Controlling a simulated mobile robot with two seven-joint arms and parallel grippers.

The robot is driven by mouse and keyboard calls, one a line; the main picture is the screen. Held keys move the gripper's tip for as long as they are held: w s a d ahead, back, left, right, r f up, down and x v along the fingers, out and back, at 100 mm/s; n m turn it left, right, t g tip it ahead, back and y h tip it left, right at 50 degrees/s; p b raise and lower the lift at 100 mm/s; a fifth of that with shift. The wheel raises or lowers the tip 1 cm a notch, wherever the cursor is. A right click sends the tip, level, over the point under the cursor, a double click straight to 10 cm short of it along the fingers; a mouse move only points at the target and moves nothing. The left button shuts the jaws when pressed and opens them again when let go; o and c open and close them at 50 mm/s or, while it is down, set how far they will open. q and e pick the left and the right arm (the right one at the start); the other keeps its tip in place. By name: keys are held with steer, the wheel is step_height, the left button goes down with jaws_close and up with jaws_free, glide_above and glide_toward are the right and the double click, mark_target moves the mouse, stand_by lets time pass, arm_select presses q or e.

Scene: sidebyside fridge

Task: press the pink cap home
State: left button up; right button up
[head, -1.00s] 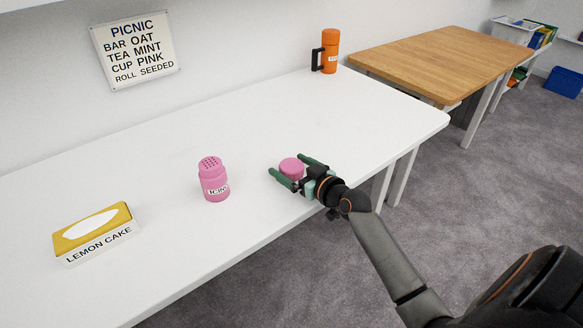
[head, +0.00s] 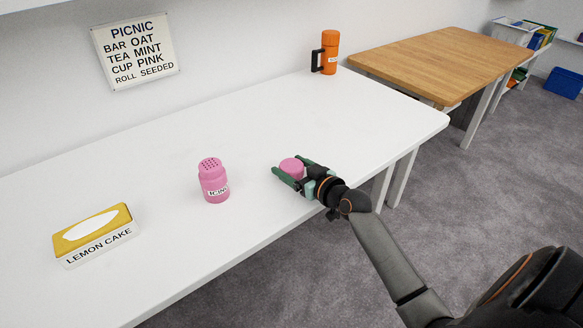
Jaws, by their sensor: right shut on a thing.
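The pink cap (head: 291,167) is a small round lid near the front edge of the white table, at the middle of the head view. My right gripper (head: 289,173) is shut on the cap, with its green fingers on either side of it. The pink shaker (head: 213,182) stands upright on the table to the left of the gripper, apart from it. Its holed top is bare, and its label is partly readable. I cannot tell whether the cap touches the table. My left gripper is not in view.
A yellow and white lemon cake box (head: 95,234) lies at the front left of the white table (head: 270,125). An orange flask (head: 330,54) stands at the back. A picnic sign (head: 135,50) hangs on the wall. The table between shaker and cap is clear.

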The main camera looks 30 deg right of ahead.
mark_target(291, 166)
steer(key=r, duration=0.2)
steer(key=r+p, duration=0.1)
steer(key=shift+s+a+r, duration=0.15)
steer(key=shift+s+r, duration=0.05)
steer(key=shift+r, duration=0.2)
arm_select(q)
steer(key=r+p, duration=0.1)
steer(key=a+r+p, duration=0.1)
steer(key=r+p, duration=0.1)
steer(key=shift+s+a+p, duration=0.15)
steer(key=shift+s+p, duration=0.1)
steer(key=shift+p, duration=0.1)
arm_select(e)
steer(key=s+a+r, duration=0.7)
steer(key=s+r, duration=0.2)
steer(key=s, duration=0.2)
steer(key=shift+s+a, duration=0.15)
steer(key=shift+a, duration=0.05)
